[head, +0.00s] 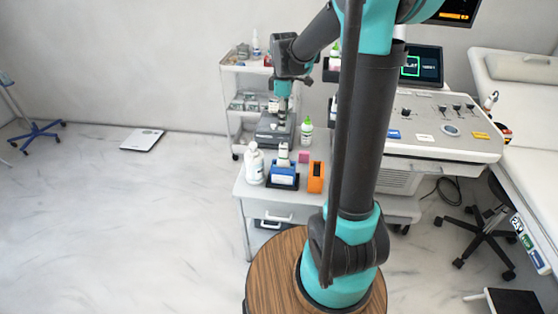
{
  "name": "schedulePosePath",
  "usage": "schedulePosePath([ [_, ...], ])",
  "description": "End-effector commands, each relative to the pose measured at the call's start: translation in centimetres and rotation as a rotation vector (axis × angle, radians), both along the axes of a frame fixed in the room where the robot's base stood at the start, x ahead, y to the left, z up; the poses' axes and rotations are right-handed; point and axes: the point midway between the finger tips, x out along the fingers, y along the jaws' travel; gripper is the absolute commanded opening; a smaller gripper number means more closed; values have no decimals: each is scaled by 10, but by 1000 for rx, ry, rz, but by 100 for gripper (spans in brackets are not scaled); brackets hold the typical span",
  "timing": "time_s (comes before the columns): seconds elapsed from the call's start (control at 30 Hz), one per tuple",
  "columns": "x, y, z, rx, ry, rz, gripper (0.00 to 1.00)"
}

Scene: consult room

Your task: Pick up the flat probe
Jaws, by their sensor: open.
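My gripper (282,117) points down over a grey block-like holder (266,136) at the back of the white cart. It is small in the picture, and I cannot see anything between its fingers. I cannot pick out the flat probe for sure; the gripper and wrist cover part of the holder. A white-topped, probe-like item (491,101) stands at the right edge of the ultrasound console (440,141), with a dark and orange one (505,132) below it.
The cart (240,188) also holds a white pump bottle (254,163), a green-capped bottle (306,131), a blue box (283,176), an orange box (316,177) and a pink block (303,157). A shelf trolley (231,68) stands behind.

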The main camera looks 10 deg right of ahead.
Motion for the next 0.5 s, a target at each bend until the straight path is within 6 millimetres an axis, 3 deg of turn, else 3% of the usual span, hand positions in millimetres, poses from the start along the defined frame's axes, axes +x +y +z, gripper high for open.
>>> schedulePosePath([
  [0.3,1,0,-60,0,-1,-2,45],
  [0.5,1,0,-81,0,-1,-2,45],
])
